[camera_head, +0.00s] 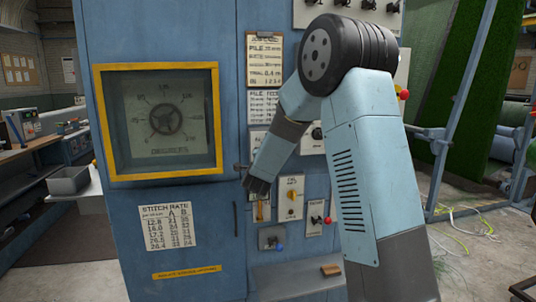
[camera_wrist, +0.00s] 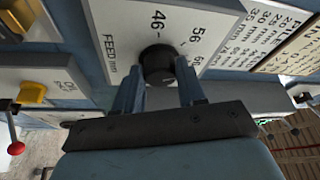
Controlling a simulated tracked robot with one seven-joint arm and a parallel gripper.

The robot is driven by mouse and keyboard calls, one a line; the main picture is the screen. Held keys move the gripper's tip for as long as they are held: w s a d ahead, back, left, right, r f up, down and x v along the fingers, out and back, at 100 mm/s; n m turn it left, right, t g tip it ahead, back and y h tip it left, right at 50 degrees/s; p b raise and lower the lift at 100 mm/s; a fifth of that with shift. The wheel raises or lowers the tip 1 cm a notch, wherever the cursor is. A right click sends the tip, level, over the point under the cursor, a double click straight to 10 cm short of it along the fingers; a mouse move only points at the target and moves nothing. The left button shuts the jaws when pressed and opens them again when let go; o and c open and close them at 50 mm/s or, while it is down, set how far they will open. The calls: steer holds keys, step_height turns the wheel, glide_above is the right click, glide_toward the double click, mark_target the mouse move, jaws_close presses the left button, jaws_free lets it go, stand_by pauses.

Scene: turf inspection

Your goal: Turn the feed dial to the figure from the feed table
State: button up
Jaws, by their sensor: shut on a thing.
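The feed dial is a black round knob (camera_wrist: 157,65) on a white plate (camera_wrist: 112,22) marked "FEED mm" in the wrist view. The figures 46 and 56 read clearly, and a third is partly hidden at the right. I cannot make out a pointer on the knob. My gripper (camera_wrist: 158,84) has its two fingers on either side of the knob, shut on it. In the head view my gripper (camera_head: 258,187) is at the panel and arm and hand hide the dial. A paper headed "PILE FEED" (camera_head: 263,104) hangs above; its rows are too small to read there.
A clipboard (camera_head: 265,58) hangs above that paper. A yellow-framed window (camera_head: 103,125) and a stitch rate table (camera_head: 168,227) are at left. A yellow-knobbed plate (camera_head: 291,198), a red-knobbed lever plate (camera_head: 316,218) and a blue-knobbed lever (camera_head: 272,238) sit close by. A shelf (camera_head: 295,279) juts out below.

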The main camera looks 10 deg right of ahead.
steer(key=shift+d+m+g, duration=0.15)
steer(key=shift+m+g, duration=0.65)
steer(key=shift+m, duration=1.1)
steer(key=shift+f, duration=0.1)
steer(key=o, duration=0.8)
steer(key=shift+d, duration=0.1)
steer(key=shift+o, duration=1.4)
steer(key=shift+a+r, duration=0.2)
steer(key=v, duration=1.3)
steer(key=shift+s, duration=0.4)
